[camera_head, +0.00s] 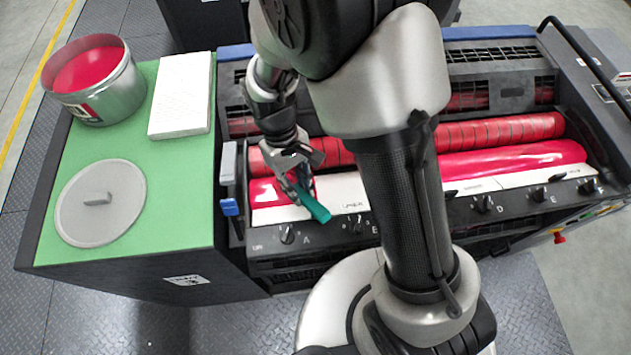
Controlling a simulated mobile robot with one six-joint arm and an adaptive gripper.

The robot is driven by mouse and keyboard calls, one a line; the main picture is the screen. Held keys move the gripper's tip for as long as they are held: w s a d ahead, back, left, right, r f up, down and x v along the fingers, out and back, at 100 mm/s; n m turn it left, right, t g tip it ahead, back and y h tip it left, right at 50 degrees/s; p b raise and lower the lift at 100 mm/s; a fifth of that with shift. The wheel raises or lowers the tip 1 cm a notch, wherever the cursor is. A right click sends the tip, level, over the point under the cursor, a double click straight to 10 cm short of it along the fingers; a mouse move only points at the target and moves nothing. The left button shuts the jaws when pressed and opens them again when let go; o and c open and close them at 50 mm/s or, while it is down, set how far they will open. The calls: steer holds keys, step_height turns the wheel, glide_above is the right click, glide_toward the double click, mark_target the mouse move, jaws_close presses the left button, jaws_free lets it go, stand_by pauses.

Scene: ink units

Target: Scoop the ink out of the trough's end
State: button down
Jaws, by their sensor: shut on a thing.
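My gripper (297,172) is shut on a teal scraper (313,206), at the left end of the ink trough. The scraper slants down to the right, its lower end over the white front plate (350,196). I cannot tell whether it touches the plate or the ink. Red ink (520,158) lies along the trough below the red roller (500,131). The ink also shows at the left end (262,190), beside my gripper. My own arm hides the middle of the trough. An open metal can (115,104) with red ink inside stands on the green-topped cabinet at the far left.
The green cabinet top (165,215) also bears a round grey lid (100,203) with a handle and a white stack (182,95). Black knobs (288,234) line the unit's front. A blue-handled lever (230,207) stands at the trough's left end. Bare green lies between lid and trough.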

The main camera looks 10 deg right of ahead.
steer(key=shift+a, duration=0.55)
steer(key=shift+f+b, duration=1.05)
steer(key=shift+f, duration=0.65)
steer(key=shift+s+d, duration=0.1)
steer(key=shift+s, duration=0.05)
step_height(320, 180, up, 11)
steer(key=p, duration=0.8)
steer(key=shift+p, duration=0.4)
